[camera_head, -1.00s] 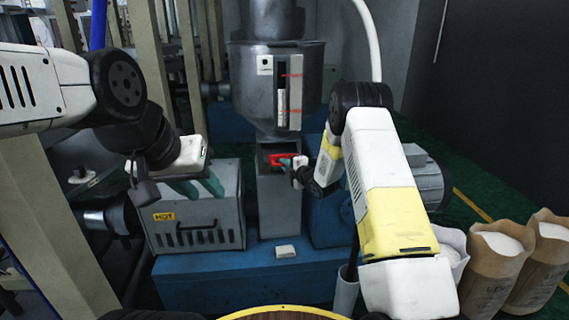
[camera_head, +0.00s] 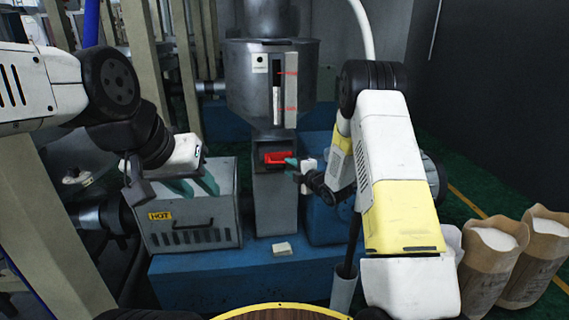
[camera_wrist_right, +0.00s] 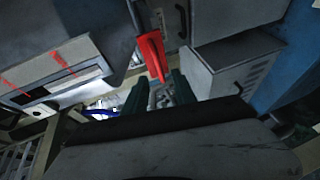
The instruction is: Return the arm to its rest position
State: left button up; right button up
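A red handle (camera_head: 277,158) sits in the slot of the grey column below the hopper. It also shows in the right wrist view (camera_wrist_right: 152,56), ahead of the fingers. My right gripper (camera_head: 293,169) is just right of the handle, with its green fingers apart. In the right wrist view my right gripper (camera_wrist_right: 158,93) is open with nothing held between its fingers; the handle lies beyond the fingertips.
The metal hopper (camera_head: 250,90) stands above the handle. A blue base (camera_head: 225,280) carries the machine, with a small white block (camera_head: 283,249) on it. Paper sacks (camera_head: 490,262) stand at the lower right. A round wooden top (camera_head: 285,314) is at the bottom edge.

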jog(key=shift+s+d, duration=0.1)
jog(key=shift+s, duration=0.1)
jog(key=s+d+r+m+g+h, duration=0.1)
jog(key=s+d+r+m+h, duration=0.1)
jog(key=s+d+r+m, duration=0.3)
jog(key=s+d+r+m+h, duration=0.1)
jog(key=s+r+m+h, duration=0.15)
jog(key=r, duration=0.45)
jog(key=s+d+r+m+g+h, duration=0.1)
jog(key=s+d+r+m+h, duration=0.1)
jog(key=s+d+r+m, duration=0.3)
jog(key=s+r+m+g, duration=0.1)
jog(key=s+m+g, duration=0.1)
jog(key=s, duration=0.8)
jog(key=s+a+r+m+g, duration=0.1)
jog(key=s+m, duration=0.3)
jog(key=s, duration=0.6)
jog(key=s+r+m+g, duration=0.2)
jog(key=s+m, duration=0.2)
jog(key=s, duration=0.6)
jog(key=shift+a+g+y, duration=0.2)
jog(key=shift+g+y, duration=0.1)
jog(key=shift+y, duration=0.05)
